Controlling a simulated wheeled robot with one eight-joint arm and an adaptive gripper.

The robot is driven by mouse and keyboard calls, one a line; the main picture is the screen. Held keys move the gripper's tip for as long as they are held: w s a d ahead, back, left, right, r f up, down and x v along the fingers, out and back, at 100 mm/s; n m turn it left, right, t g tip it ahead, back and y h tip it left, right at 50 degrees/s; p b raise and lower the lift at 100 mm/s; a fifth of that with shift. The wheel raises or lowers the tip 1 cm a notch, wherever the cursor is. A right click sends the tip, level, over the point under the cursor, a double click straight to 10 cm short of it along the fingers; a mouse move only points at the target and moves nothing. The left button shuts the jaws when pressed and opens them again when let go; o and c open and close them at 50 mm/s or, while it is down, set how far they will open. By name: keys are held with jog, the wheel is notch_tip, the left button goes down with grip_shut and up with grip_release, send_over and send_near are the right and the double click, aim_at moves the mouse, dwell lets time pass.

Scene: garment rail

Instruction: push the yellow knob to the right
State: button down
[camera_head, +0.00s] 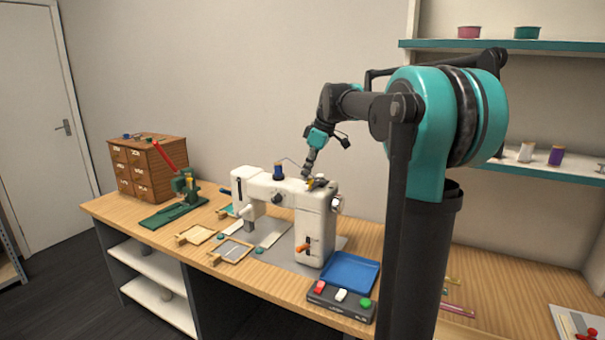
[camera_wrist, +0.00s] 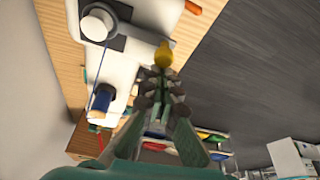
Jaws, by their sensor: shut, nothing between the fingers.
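The yellow knob (camera_wrist: 163,54) shows in the wrist view just beyond my fingertips, beside the white sewing machine (camera_wrist: 130,45). In the head view only a small yellow part of the knob (camera_head: 310,182) shows, on top of the right end of the sewing machine (camera_head: 317,222). My gripper (camera_head: 305,175) reaches down to it from above. In the wrist view my gripper (camera_wrist: 160,85) has its fingers shut and empty, with the tips very near the knob. I cannot tell whether they touch it.
A blue thread spool (camera_head: 278,170) stands on the machine's top, left of my gripper. An orange lever (camera_head: 303,247) is on its front. A blue tray (camera_head: 350,273) and a button box (camera_head: 341,300) lie in front. A drawer cabinet (camera_head: 145,168) stands at the left.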

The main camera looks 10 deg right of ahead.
jog(key=shift+d, duration=0.1)
jog(key=shift+w+a, duration=0.15)
jog(key=shift+a, duration=0.3)
notch_tip(320, 180, up, 10)
jog(key=shift+f, duration=0.15)
jog(key=shift+d, duration=0.1)
dwell(0.3)
